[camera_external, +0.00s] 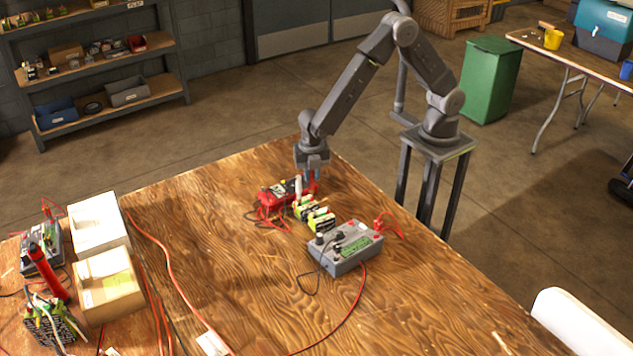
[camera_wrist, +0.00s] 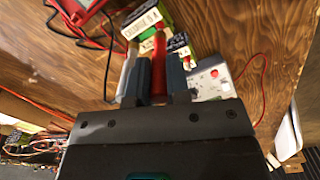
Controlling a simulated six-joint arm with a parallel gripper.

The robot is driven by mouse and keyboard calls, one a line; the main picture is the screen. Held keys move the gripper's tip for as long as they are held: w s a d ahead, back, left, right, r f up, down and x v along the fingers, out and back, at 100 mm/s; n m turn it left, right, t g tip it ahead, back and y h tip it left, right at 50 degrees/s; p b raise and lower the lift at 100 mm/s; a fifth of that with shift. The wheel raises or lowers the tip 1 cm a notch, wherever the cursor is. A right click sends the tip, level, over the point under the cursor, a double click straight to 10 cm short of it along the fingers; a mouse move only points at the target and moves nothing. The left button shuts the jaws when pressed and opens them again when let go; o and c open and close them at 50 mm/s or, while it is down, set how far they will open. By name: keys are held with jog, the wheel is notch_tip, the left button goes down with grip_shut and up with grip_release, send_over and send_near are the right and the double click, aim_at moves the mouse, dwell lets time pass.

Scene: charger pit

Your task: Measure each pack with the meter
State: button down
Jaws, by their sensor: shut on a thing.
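My gripper (camera_external: 313,176) points down at the far part of the wooden table, beside the red meter (camera_external: 271,198). In the wrist view the blue fingers of my gripper (camera_wrist: 160,62) are shut on a slim red stick, apparently a probe (camera_wrist: 159,50). A pale stick lies along the outer left side of the fingers; I cannot tell what it is. Green, white and black packs (camera_external: 319,221) stand in a row between the meter and a grey box (camera_external: 353,257) with a green label. Some packs (camera_wrist: 140,24) show just beyond the fingertips; contact with the probe cannot be told.
Red and black leads run around the meter and grey box. The table's front middle is mostly clear apart from cables. A green bin (camera_external: 490,80) stands on the floor behind.

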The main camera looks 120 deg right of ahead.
jog(key=shift+f, duration=0.7)
dwell(0.8)
jog(key=c, duration=1)
grip_release()
jog(key=shift+o, duration=0.3)
jog(key=shift+o, duration=1.3)
jog(key=shift+r, duration=0.1)
jog(key=shift+r, duration=3.7)
